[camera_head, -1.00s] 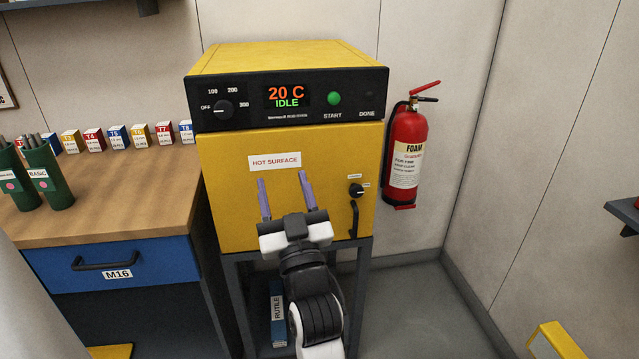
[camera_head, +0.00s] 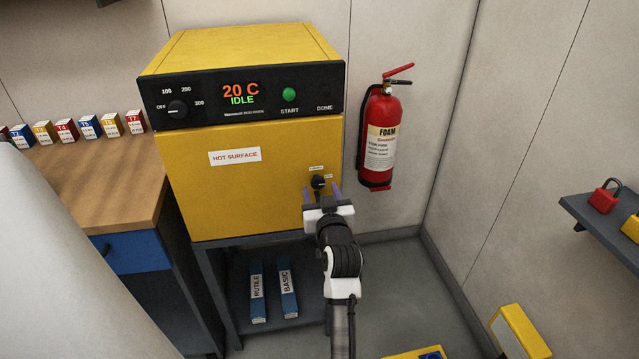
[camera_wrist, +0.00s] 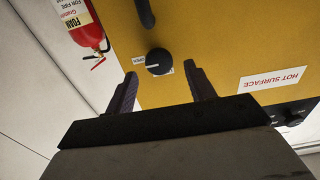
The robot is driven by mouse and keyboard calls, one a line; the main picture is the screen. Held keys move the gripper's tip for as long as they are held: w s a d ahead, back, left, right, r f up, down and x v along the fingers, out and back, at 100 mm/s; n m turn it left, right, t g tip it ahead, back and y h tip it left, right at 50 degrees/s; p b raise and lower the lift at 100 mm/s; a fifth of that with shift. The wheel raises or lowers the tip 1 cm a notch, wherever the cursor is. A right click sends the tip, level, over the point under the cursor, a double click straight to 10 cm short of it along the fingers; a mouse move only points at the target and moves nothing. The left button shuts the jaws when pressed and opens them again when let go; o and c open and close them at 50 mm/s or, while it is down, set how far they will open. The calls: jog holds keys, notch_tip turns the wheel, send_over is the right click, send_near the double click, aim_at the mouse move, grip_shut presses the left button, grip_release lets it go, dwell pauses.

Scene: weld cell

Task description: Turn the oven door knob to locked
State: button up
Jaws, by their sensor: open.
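The yellow oven (camera_head: 245,165) stands on a dark frame, its door shut. The black door knob (camera_head: 318,182) is on the right side of the door, with small labels beside it. In the wrist view the knob (camera_wrist: 158,62) shows a white pointer mark directed at a label that seems to read OPEN. My gripper (camera_head: 321,193) is open and empty in front of the knob. In the wrist view its two purple fingers (camera_wrist: 163,85) are spread on either side of the knob's line, apart from it. The door handle (camera_wrist: 145,12) shows near the knob; my gripper hides it in the head view.
The oven panel (camera_head: 240,92) reads 20 C IDLE and has a temperature dial and a green start button. A red fire extinguisher (camera_head: 379,140) hangs on the wall close to the right. A wooden workbench (camera_head: 95,180) with small boxes stands left. Blue RUTILE and BASIC packs lie below.

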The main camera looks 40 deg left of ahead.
jog(key=shift+x, duration=1.1)
jog(key=c, duration=0.9)
